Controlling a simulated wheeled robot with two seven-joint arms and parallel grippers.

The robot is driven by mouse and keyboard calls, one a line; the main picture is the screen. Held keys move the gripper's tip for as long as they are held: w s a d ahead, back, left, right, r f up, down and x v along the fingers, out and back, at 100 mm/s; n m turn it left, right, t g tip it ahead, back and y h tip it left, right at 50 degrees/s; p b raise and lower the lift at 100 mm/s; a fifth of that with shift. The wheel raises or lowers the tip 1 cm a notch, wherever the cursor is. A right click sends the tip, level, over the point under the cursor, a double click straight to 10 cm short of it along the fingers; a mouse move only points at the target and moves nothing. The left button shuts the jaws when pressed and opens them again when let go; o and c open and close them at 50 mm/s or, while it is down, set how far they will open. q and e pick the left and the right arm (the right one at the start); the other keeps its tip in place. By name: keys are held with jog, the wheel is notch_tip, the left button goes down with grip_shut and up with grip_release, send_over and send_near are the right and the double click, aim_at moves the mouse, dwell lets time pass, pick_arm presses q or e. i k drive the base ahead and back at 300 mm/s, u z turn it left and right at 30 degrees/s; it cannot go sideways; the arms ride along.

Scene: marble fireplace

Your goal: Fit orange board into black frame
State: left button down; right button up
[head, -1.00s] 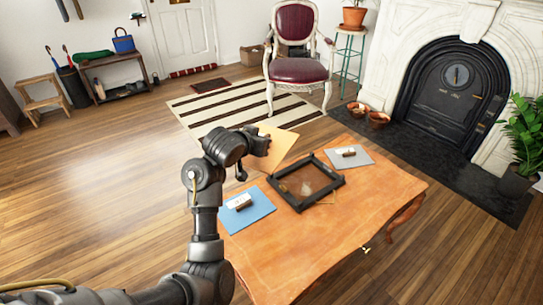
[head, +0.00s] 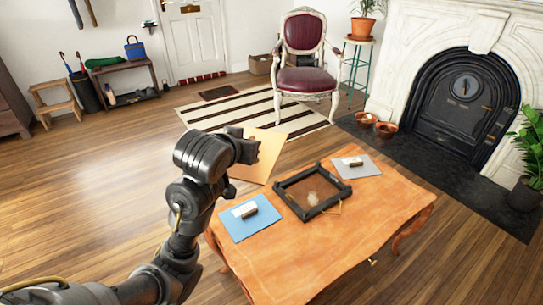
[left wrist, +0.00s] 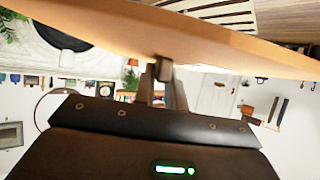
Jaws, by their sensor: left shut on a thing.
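The orange board (head: 262,160) is held tilted in the air by my left gripper (head: 250,148), left of and behind the frame in the head view. In the left wrist view the board (left wrist: 200,35) spans the top, and my left gripper (left wrist: 163,72) is shut on it by a small part at its middle. The black frame (head: 323,208) lies on the wooden table (head: 290,262), with an open middle showing brown beneath and a small pale patch. The board is clear of the frame. My right gripper is in neither view.
A blue board (head: 236,227) with a handle block lies on the table left of the frame. A grey board (head: 368,172) with a similar block lies right of it. A red chair (head: 305,80) stands behind. The table's front is bare.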

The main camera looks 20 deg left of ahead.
aim_at(312, 191)
jog(key=z, duration=0.55)
jog(key=k, duration=0.65)
jog(key=z, duration=0.7)
jog(key=i, duration=1.8)
jog(key=u, duration=1.1)
jog(key=i, duration=0.65)
jog(key=u, duration=0.6)
